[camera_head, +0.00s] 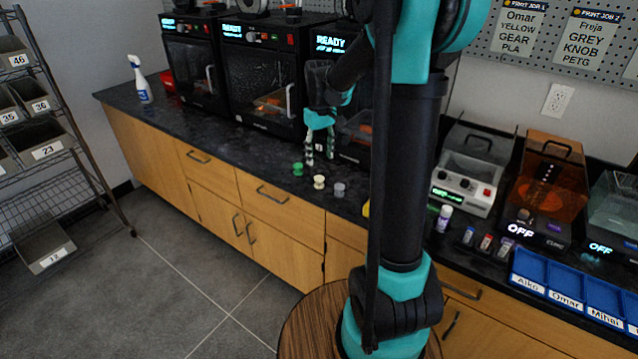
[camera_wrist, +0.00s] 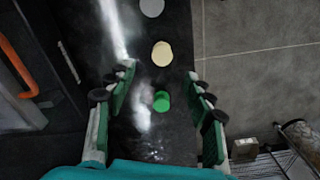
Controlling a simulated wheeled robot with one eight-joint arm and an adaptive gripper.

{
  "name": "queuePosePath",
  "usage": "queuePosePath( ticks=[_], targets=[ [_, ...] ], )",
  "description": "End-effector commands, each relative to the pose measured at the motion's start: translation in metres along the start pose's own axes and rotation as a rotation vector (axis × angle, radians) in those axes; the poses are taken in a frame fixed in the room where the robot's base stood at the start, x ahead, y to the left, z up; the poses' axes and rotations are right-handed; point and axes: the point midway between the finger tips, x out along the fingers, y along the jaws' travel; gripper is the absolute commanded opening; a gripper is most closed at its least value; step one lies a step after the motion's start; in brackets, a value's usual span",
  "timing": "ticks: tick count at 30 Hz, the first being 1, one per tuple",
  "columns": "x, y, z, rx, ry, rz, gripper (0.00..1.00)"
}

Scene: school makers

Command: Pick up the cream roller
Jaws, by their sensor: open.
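The cream roller (camera_head: 319,182) stands on the dark counter near its front edge, between a green roller (camera_head: 298,169) and a grey roller (camera_head: 339,189). In the wrist view the cream roller (camera_wrist: 162,53) shows from above, beyond the fingertips. My gripper (camera_head: 320,146) is open and points down over the counter, behind the rollers. In the wrist view my gripper (camera_wrist: 162,82) holds nothing, and the green roller (camera_wrist: 161,101) appears between its fingers. The grey roller (camera_wrist: 151,7) is at the top edge of the wrist view.
Printers (camera_head: 262,75) stand along the back of the dark counter (camera_head: 235,150), close behind my gripper. A spray bottle (camera_head: 139,80) stands at the far left. Blue labelled trays (camera_head: 566,283) lie at the right. The counter left of the green roller is clear.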

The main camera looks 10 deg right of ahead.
Motion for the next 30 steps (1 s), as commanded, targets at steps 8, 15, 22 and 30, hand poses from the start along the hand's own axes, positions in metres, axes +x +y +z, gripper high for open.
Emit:
queuePosePath(
  ticks=[8, 15, 22, 30],
  targets=[
    [0.040, 0.000, 0.000, 0.000, 0.000, 0.000, 0.53],
    [0.057, -0.002, 0.000, 0.000, 0.000, 0.000, 0.53],
    [0.089, -0.004, 0.000, 0.001, 0.000, 0.000, 0.53],
    [0.097, -0.004, 0.000, 0.001, 0.000, 0.000, 0.53]
  ],
)
